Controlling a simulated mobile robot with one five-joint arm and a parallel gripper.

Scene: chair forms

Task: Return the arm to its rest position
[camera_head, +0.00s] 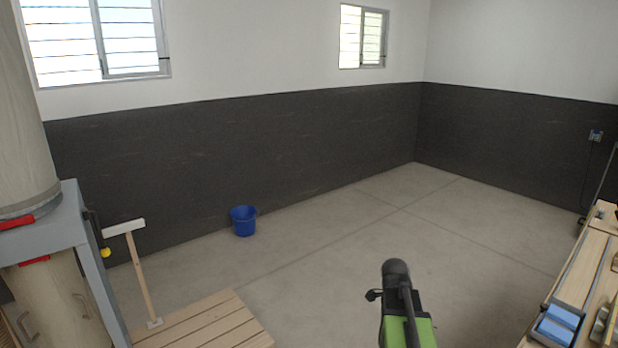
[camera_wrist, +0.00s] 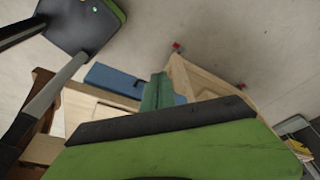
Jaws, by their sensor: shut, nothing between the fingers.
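My arm (camera_head: 405,310), green and black, rises from the bottom edge of the head view, right of centre, over bare floor. Its gripper cannot be made out there. In the wrist view a broad green and black part, which I take to be my gripper (camera_wrist: 162,122), fills the lower part of the picture. It is shut with nothing held. Its fingertips are not clearly distinct.
Wooden benches (camera_head: 567,262) with a blue tray (camera_head: 558,325) line the right edge. A slatted wooden platform (camera_head: 205,325) and a T-shaped wooden stand (camera_head: 140,270) are at left. A blue bucket (camera_head: 243,220) stands by the wall. The middle floor is clear.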

